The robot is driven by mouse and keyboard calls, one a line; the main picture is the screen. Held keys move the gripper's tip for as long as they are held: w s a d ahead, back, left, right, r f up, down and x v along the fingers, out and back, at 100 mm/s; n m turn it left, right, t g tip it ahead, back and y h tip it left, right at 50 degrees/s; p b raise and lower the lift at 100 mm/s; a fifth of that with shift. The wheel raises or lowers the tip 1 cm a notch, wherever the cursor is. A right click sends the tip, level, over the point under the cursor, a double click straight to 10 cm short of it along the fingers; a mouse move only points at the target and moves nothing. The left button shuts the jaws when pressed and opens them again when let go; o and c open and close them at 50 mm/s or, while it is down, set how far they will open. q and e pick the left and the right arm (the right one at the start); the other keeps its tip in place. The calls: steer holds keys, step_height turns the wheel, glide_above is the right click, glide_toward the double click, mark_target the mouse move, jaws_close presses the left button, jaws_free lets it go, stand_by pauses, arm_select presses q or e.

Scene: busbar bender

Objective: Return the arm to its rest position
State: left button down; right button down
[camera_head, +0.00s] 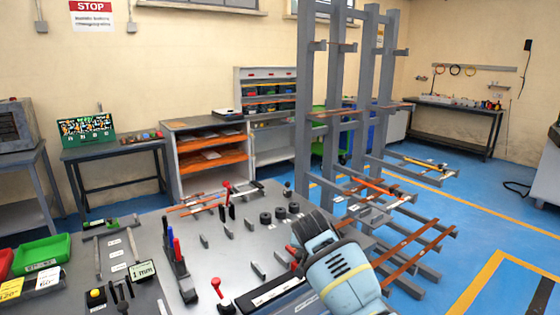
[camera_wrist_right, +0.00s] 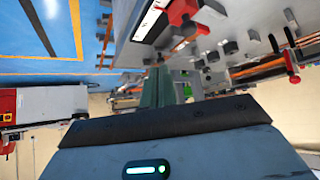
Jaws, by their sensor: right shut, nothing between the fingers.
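My right arm (camera_head: 340,265), pale blue and grey, comes in from the bottom of the head view, over the right part of the grey bender table (camera_head: 225,262). Its fingers cannot be made out in that view. In the right wrist view my right gripper (camera_wrist_right: 165,88) shows greenish-grey fingers beyond a dark edge; they are shut and empty. My left arm and left gripper are out of view.
Red-handled tools (camera_head: 217,287) and black round parts (camera_head: 280,212) stand on the table close to my right arm. A tall grey rack (camera_head: 305,100) with copper bars (camera_head: 410,250) stands behind and to the right. Blue floor (camera_head: 490,225) is clear at right.

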steer(key=s+d+f+n+y, duration=0.1)
steer(key=s+d+f+y, duration=0.1)
steer(key=s+f, duration=0.9)
steer(key=s+d+f+n+y, duration=0.15)
steer(key=s+f, duration=0.55)
steer(key=f, duration=0.8)
steer(key=s+d+f, duration=0.1)
steer(key=s+d, duration=0.1)
steer(key=s, duration=0.8)
steer(key=s+d+n, duration=0.1)
steer(key=s+d, duration=0.2)
steer(key=s, duration=0.7)
steer(key=s+d+f+n+t, duration=0.1)
steer(key=s+d, duration=0.1)
steer(key=s, duration=0.8)
steer(key=shift+s+d+f, duration=0.15)
steer(key=shift+d+f, duration=0.15)
steer(key=shift+d, duration=0.05)
